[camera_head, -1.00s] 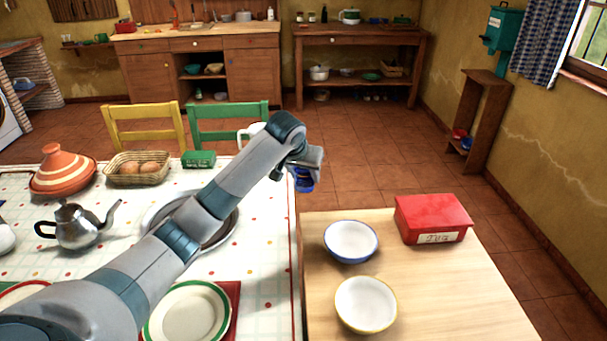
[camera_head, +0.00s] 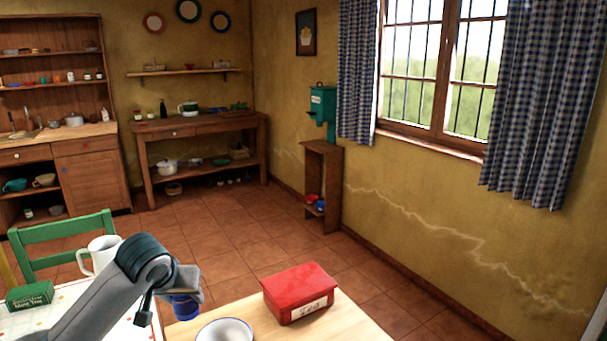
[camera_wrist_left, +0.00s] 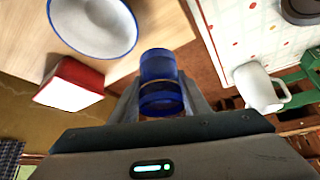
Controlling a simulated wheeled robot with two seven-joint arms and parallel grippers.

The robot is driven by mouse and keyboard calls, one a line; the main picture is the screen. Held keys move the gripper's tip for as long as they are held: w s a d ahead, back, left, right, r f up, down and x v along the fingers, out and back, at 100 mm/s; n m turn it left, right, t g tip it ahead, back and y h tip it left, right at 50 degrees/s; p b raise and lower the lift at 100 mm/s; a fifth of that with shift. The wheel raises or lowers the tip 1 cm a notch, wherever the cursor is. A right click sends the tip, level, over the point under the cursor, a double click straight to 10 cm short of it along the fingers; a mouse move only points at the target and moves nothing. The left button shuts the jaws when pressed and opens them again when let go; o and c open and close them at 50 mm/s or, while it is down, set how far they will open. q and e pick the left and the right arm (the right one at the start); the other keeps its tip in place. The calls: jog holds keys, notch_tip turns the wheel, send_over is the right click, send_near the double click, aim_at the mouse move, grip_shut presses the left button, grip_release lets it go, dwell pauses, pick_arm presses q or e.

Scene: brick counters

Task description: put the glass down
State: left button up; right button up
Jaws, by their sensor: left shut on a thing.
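The blue glass (camera_head: 186,306) is in my left gripper (camera_head: 190,292), over the gap between the dotted-cloth table (camera_head: 112,323) and the wooden table (camera_head: 352,322). In the left wrist view the glass (camera_wrist_left: 161,82) sits between the two fingers of the gripper (camera_wrist_left: 160,104), which are shut on it. The glass is see-through blue. The arm hides part of the gripper in the head view. My right gripper does not show.
A red tea box (camera_head: 299,292) and a white blue-rimmed bowl (camera_head: 225,331) stand on the wooden table. A white mug (camera_head: 101,254) and a green box (camera_head: 29,296) are on the cloth table. A green chair (camera_head: 62,238) stands behind it.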

pick_arm(q)
jog(key=s+d+m, duration=0.1)
jog(key=s+d, duration=0.6)
jog(key=s, duration=0.6)
jog(key=shift+r, duration=0.45)
jog(key=shift+d, duration=0.1)
